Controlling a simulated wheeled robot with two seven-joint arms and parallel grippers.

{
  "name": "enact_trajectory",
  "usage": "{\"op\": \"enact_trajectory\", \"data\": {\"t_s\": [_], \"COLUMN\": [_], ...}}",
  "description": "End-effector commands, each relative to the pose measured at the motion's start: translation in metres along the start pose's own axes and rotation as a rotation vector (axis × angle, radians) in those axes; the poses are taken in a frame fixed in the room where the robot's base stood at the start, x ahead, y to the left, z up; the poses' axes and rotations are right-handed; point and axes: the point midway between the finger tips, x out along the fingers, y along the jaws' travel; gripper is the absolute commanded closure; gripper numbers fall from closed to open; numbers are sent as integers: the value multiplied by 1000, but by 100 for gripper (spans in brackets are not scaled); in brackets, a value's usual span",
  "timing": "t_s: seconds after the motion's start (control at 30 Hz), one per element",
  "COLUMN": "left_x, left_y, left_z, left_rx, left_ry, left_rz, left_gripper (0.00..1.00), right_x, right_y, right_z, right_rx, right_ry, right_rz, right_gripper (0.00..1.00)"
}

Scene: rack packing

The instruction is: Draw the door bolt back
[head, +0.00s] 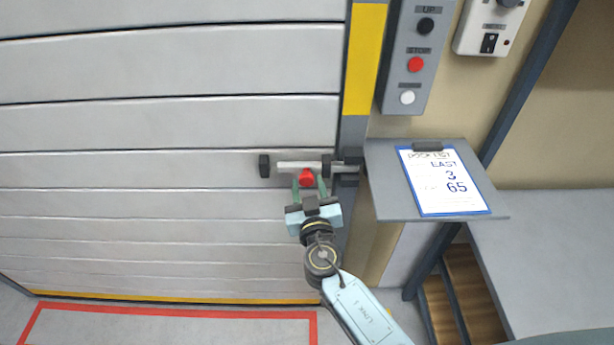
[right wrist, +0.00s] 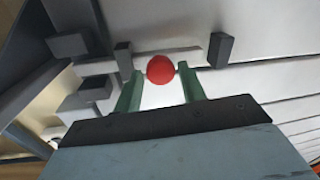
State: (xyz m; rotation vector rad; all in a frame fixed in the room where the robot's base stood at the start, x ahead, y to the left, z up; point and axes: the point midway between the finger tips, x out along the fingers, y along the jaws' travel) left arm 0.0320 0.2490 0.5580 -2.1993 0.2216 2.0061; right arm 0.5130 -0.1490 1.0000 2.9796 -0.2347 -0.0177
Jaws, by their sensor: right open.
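The door bolt (head: 290,166) is a pale horizontal bar on the grey slatted door (head: 170,128), held between dark brackets. Its right end reaches the dark keeper (head: 350,172) at the door frame. A red knob (head: 306,177) stands out from the bar. My right gripper (head: 309,181) is open, with its green fingers on either side of the knob. In the right wrist view the red knob (right wrist: 160,69) shows between the fingertips, and the bar (right wrist: 190,56) runs behind it. I cannot tell whether the fingers touch the knob. My left gripper is not in view.
Right of the door, a small shelf (head: 385,190) holds a clipboard (head: 445,180). A control box (head: 417,50) with several buttons hangs above it. A grey bench (head: 550,260) stands at the right. A red floor line (head: 180,312) runs before the door.

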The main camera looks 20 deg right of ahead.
Motion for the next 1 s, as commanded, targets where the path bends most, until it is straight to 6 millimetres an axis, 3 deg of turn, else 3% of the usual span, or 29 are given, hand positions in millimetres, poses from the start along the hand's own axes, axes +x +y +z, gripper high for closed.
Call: {"op": "enact_trajectory", "data": {"t_s": [0.2,0.53,0.83,1.0], "left_x": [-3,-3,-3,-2], "left_y": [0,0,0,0], "left_z": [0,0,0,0], "left_rx": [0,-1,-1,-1], "left_ry": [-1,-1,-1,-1], "left_rz": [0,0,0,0], "left_gripper": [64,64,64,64], "right_x": [19,22,22,22], "right_y": [-1,0,0,0], "right_z": [0,1,1,1], "right_rx": [-1,-1,-1,-1], "right_ry": [0,0,0,0], "right_rz": [-2,-1,-1,1], "right_gripper": [59,59,97,100]}}
